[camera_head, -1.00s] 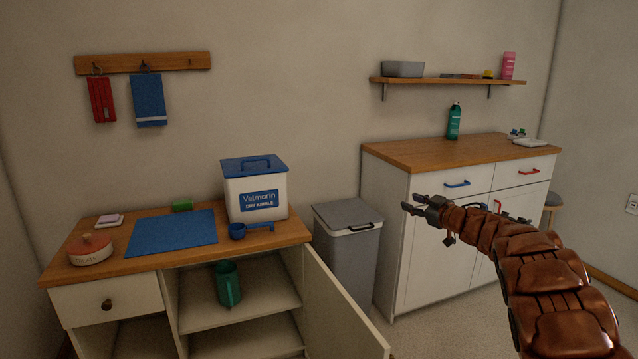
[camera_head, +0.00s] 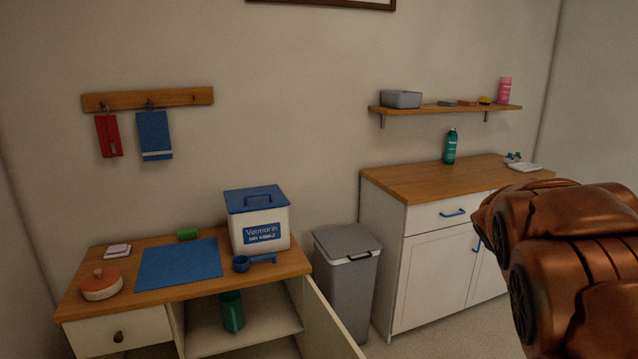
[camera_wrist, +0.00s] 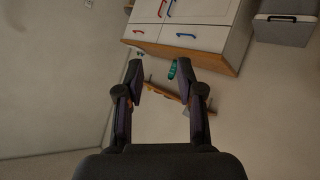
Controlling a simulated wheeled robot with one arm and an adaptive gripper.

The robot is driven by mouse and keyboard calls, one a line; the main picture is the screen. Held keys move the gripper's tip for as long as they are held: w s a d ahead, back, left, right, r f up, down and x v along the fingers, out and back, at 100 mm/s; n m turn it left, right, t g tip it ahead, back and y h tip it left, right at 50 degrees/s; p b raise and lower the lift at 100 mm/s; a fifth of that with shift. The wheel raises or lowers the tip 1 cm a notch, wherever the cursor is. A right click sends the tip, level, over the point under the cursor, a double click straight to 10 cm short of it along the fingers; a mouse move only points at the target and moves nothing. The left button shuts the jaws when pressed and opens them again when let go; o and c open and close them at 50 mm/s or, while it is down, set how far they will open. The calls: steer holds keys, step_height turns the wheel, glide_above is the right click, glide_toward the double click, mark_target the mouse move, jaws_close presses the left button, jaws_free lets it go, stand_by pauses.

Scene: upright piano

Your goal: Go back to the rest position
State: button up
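My gripper (camera_wrist: 160,72) shows in the wrist view with its two dark fingers spread apart and nothing held between them. The green bottle (camera_wrist: 172,70) appears behind the gap between the fingers, at a distance. In the head view only my copper-coloured arm shows at the right edge, in front of the right cabinet, and the gripper is hidden or out of frame there. The wrist view is turned over, with the white cabinet (camera_wrist: 190,45) at the top.
The left counter (camera_head: 120,262) holds a white bin (camera_head: 260,220), a blue scoop (camera_head: 252,262), a blue mat (camera_head: 180,264) and a red-lidded pot (camera_head: 101,285). Its cabinet door (camera_head: 325,325) stands open, with a green jug (camera_head: 232,311) inside. A grey trash bin (camera_head: 347,290) stands beside it.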

steer(key=s+a+f+g+y+p, duration=0.1)
steer(key=s+a, duration=0.6)
steer(key=s, duration=0.7)
steer(key=s+a+f+n+g+y+p, duration=0.1)
steer(key=s+a+g+y+p, duration=0.2)
steer(key=s, duration=1.1)
steer(key=s+a+f+n+g+y+p, duration=0.1)
steer(key=s+a+g+p, duration=0.5)
steer(key=s+a, duration=0.6)
steer(key=shift+s+f+g+y, duration=0.4)
steer(key=shift+s+g+y, duration=0.1)
steer(key=shift+s+y, duration=0.5)
steer(key=shift+d, duration=0.2)
